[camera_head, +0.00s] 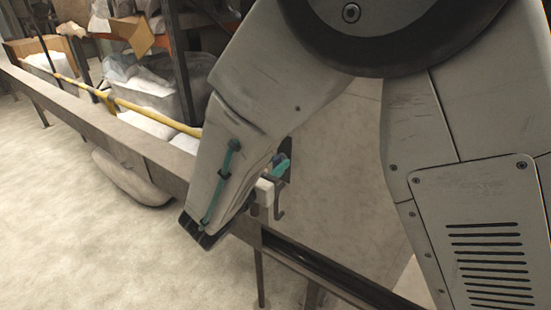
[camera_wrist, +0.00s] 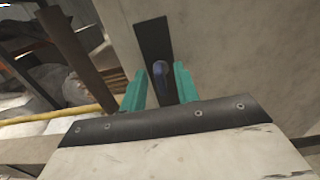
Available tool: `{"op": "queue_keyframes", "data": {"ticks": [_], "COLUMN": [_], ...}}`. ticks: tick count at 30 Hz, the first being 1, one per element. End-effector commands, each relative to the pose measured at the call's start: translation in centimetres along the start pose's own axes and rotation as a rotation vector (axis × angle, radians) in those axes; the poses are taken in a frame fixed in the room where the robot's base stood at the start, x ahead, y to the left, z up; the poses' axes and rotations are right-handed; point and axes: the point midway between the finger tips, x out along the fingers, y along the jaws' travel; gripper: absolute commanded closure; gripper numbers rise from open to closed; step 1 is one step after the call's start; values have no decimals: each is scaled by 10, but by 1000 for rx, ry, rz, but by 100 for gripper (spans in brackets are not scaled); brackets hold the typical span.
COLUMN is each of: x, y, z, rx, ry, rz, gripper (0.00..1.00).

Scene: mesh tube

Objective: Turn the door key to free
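The key (camera_wrist: 160,78) is a small dark blue-grey piece standing out from a tall dark plate (camera_wrist: 153,40) on a pale door panel (camera_wrist: 215,45). My gripper (camera_wrist: 159,72) has its two teal fingers apart, one on each side of the key. I see a gap on both sides, wider on the left, so the fingers do not appear closed on it. In the head view my gripper (camera_head: 281,165) shows only partly, at the pale panel (camera_head: 345,150). My arm hides most of it, and the key cannot be made out clearly there.
A long pale beam (camera_head: 85,115) and a yellow pipe (camera_head: 150,110) run along the left. Behind them are a cardboard box (camera_head: 128,33) and wrapped bags (camera_head: 150,90). A pale sack (camera_head: 130,178) lies under the beam. The floor (camera_head: 80,240) at front left is clear.

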Motion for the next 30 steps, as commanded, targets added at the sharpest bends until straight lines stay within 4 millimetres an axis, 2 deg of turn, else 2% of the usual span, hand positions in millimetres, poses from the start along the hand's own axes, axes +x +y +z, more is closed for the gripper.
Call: {"op": "queue_keyframes", "data": {"ticks": [4, 12, 13, 15, 16, 30], "x": [11, 13, 13, 13, 13, 13], "y": [0, 0, 0, 0, 0, -1], "z": [0, 0, 0, 0, 0, 0], "rx": [0, 1, 1, 1, 1, 63], "ry": [-1, 0, 0, 0, 0, 0], "rz": [-1, 0, 0, 0, 0, -1], "gripper": [69, 69, 75, 94, 100, 100]}}
